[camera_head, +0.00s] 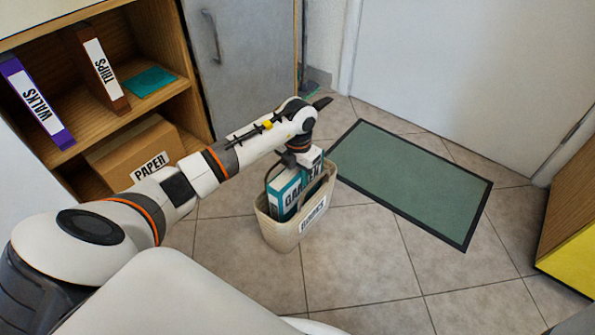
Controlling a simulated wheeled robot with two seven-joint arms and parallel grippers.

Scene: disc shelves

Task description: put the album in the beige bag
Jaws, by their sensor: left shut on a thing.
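My left gripper (303,158) is above the bag at the album's top edge and is shut on the album. The fingertips are mostly hidden by the wrist. The album's lower part is hidden by the bag's wall. My right gripper is not in view.
A green mat (408,179) lies right of the bag. The floor in front is clear.

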